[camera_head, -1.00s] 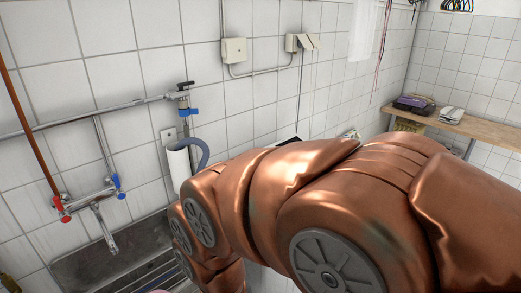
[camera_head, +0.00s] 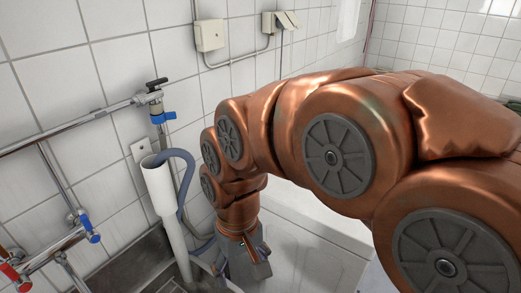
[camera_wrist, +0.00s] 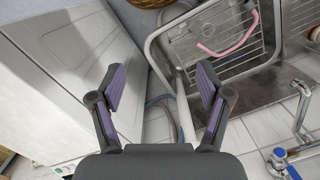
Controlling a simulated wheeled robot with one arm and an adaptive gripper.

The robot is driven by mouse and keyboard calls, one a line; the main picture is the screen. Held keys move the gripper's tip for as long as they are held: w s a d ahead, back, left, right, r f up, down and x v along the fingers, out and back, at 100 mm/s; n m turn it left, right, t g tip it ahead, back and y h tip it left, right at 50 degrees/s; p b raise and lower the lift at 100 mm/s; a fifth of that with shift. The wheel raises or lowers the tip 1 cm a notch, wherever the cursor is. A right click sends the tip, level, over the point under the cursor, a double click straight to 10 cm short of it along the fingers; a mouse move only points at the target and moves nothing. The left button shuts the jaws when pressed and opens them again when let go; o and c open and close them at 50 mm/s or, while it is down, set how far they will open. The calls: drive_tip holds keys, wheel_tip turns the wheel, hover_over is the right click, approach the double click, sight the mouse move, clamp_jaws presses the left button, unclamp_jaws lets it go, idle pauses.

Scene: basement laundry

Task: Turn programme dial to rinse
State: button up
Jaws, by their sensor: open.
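No programme dial can be made out in either view. A white appliance, apparently the washing machine, fills the left of the wrist view (camera_wrist: 75,65). A white body also shows behind my arm in the head view (camera_head: 305,205); I cannot tell whether it is the same machine. My gripper (camera_wrist: 161,86) is open and empty, its two purple-padded fingers spread apart, beside the white appliance. In the head view my arm hides much of the middle and right, and the gripper end hangs low beside the sink, partly cut off from clear sight.
A metal sink (camera_wrist: 164,52) with a wire rack and a pink loop (camera_wrist: 232,40) lies close to the gripper. A white standpipe (camera_head: 161,188) with a grey hose (camera_head: 186,178) stands by the wall. Taps (camera_head: 82,229) and pipes run along the left wall.

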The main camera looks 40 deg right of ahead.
drive_tip(key=w+d+r+m+t, duration=0.1)
drive_tip(key=w+d+m, duration=0.2)
drive_tip(key=w, duration=0.6)
drive_tip(key=w+d+r+m+t+y+p, duration=0.1)
drive_tip(key=w+d+m, duration=0.25)
drive_tip(key=w, duration=0.65)
drive_tip(key=w+d+r+m+t, duration=0.15)
drive_tip(key=w+d, duration=0.25)
drive_tip(key=w, duration=0.5)
drive_tip(key=w+d+f+m+h, duration=0.1)
drive_tip(key=w+d+f+m, duration=0.2)
drive_tip(key=d, duration=0.4)
drive_tip(key=w+d+m+t+p, duration=0.1)
drive_tip(key=w+d+m, duration=0.3)
drive_tip(key=d, duration=0.4)
drive_tip(key=w+d+f+m+h, duration=0.1)
drive_tip(key=w+d+f+m, duration=0.2)
drive_tip(key=d, duration=0.4)
drive_tip(key=shift+t, duration=0.25)
drive_tip(key=shift+w+r+p+x, duration=0.15)
drive_tip(key=shift+p+x, duration=0.25)
drive_tip(key=shift+x, duration=0.75)
drive_tip(key=shift+w+p+x, duration=0.25)
drive_tip(key=shift+p+x, duration=0.15)
drive_tip(key=shift+x, duration=0.75)
drive_tip(key=shift+w+r+p+x, duration=0.15)
drive_tip(key=shift+p+x, duration=0.25)
drive_tip(key=shift+x, duration=0.75)
drive_tip(key=shift+a+f, duration=0.1)
drive_tip(key=shift+c, duration=0.3)
